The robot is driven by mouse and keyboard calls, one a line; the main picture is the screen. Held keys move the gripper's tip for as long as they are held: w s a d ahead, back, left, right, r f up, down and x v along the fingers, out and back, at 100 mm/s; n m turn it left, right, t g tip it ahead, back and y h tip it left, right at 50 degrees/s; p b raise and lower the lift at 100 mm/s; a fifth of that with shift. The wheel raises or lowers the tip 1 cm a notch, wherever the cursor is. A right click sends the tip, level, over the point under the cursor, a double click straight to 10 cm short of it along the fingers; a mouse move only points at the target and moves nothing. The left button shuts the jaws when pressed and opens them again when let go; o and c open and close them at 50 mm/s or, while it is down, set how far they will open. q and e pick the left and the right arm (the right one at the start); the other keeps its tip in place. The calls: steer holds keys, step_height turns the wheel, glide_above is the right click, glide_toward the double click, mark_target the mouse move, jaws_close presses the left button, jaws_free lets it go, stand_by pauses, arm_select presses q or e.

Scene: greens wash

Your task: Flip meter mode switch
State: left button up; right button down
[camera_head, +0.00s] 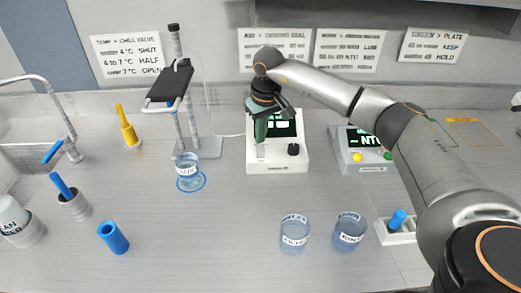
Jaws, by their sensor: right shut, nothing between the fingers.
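A white meter (277,165) with a dark display stands at the back middle of the counter. A black knob (293,149) is on the right of its front panel. My right gripper (261,147) is shut and empty, pointing down in front of the left part of this meter. It covers part of the display and panel, so a switch there may be hidden; I cannot tell whether the fingers touch the panel. A second meter (351,162) with an NTU display and yellow and green buttons stands to the right, partly behind my right arm. My left gripper is not in view.
A stand (208,147) with a glass beaker (187,168) before it is left of the meter. Two labelled beakers (294,235) (349,233) stand in front. A blue tube (113,238) and a yellow-handled tool (127,127) are at left. The counter's front middle-left is clear.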

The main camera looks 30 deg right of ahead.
mark_target(261, 147)
steer(key=shift+f+b, duration=0.55)
steer(key=shift+f, duration=0.4)
stand_by(0.6)
steer(key=shift+r+p, duration=2.85)
steer(key=shift+r, duration=0.8)
steer(key=shift+f, duration=0.1)
